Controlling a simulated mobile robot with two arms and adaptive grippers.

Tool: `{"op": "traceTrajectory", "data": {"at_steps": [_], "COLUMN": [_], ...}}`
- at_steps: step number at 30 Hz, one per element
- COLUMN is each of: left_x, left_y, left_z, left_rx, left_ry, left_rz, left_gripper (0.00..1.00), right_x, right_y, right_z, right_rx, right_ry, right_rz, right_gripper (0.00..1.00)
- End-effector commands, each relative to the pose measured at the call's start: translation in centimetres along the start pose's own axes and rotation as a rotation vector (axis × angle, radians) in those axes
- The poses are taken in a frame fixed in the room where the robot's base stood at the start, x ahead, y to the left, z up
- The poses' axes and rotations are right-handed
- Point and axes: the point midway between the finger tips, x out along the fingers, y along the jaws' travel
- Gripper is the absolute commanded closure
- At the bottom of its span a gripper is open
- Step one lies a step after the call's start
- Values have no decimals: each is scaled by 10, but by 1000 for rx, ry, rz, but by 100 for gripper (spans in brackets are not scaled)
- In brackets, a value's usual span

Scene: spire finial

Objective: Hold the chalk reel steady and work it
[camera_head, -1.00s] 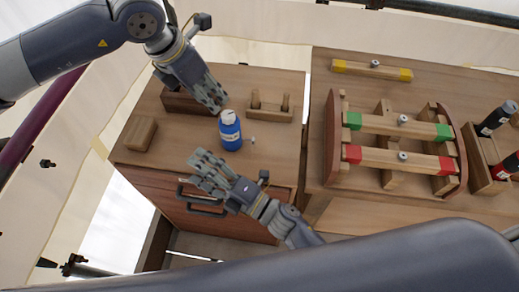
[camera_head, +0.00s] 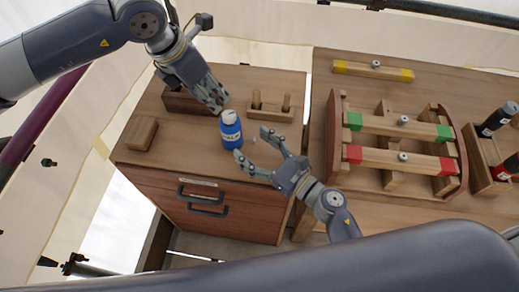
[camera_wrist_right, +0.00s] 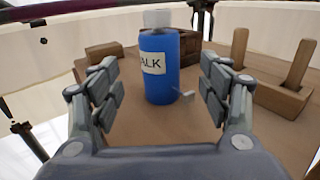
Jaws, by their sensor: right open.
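The chalk reel (camera_head: 230,131) is a blue bottle-shaped body with a pale cap and a label. It stands upright on the left wooden cabinet top. In the right wrist view the reel (camera_wrist_right: 160,72) appears between my right gripper's spread fingers, with a small grey crank (camera_wrist_right: 184,95) on its right side. My right gripper (camera_head: 254,148) is open and points at the reel from the front right. I see no clear contact with it. My left gripper (camera_head: 217,99) hangs just behind and above the reel's cap; its fingers overlap in this view, so its opening is unclear.
Behind the reel are a wooden box (camera_head: 185,103) and a holder with two pegs (camera_head: 271,108). A wooden block (camera_head: 141,133) lies at left. The right bench carries a rack with green-ended (camera_head: 380,122) and red-ended bars, and dark bottles (camera_head: 496,119).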

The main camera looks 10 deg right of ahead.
Motion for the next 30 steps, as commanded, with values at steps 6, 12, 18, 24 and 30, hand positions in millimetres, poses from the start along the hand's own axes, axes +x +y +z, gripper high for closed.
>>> {"op": "traceTrajectory", "data": {"at_steps": [6, 12, 18, 24, 30], "left_x": [0, 0, 0, 0, 0], "left_y": [0, 0, 0, 0, 0], "left_z": [0, 0, 0, 0, 0], "left_rx": [0, 0, 0, 0, 0], "left_ry": [0, 0, 0, 0, 0], "left_rz": [0, 0, 0, 0, 0], "left_gripper": [67, 67, 67, 67, 67], "right_x": [42, 73, 88, 90, 90], "right_y": [0, 0, 0, 1, 0], "right_z": [1, 1, 0, 0, 0], "right_rx": [2, 4, 4, 4, 4], "right_ry": [-3, -3, -1, 0, -1], "right_rz": [0, -1, 0, 0, 0], "right_gripper": [29, 29, 29, 29, 50]}}
